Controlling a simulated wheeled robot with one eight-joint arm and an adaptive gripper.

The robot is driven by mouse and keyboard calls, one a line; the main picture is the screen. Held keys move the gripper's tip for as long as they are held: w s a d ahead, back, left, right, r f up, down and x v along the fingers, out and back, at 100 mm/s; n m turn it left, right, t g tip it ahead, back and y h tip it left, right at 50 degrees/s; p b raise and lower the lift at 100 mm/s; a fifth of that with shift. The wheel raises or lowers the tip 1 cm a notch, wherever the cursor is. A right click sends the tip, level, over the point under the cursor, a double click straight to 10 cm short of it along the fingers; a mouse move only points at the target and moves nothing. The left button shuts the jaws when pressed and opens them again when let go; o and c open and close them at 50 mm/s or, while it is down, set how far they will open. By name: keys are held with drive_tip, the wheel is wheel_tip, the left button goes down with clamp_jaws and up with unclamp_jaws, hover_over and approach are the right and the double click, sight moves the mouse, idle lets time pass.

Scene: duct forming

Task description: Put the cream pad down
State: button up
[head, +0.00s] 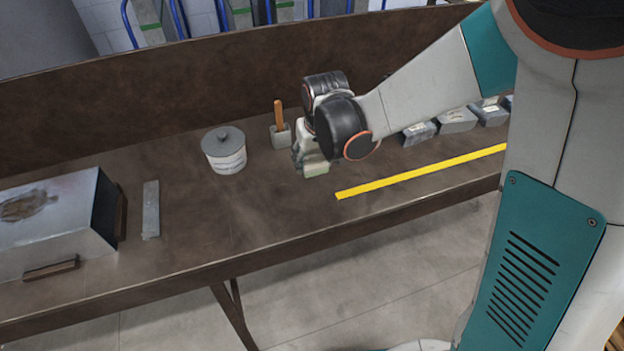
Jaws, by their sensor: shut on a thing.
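The cream pad (316,170) is a small pale block at the end of my gripper (311,161), over the middle of the brown bench. My gripper points down and is shut on the pad. The pad's upper part is hidden by the fingers. I cannot tell whether its underside touches the bench top or hangs just above it.
The brown bench (265,205) has a yellow strip (420,172) right of the pad. A grey lidded pot (224,152) and a grey holder with a wooden handle (281,136) stand left. A flat grey bar (151,210) and large metal box (55,222) lie further left. Several grey blocks (457,120) line the right.

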sight(312, 190)
wheel_tip(312, 190, down, 11)
drive_tip(key=b, duration=0.3)
drive_tip(key=shift+r, duration=0.25)
drive_tip(key=shift+b, duration=0.3)
drive_tip(key=shift+f+b, duration=0.35)
drive_tip(key=shift+f, duration=0.1)
drive_tip(key=shift+f, duration=0.15)
drive_tip(key=o, duration=1.4)
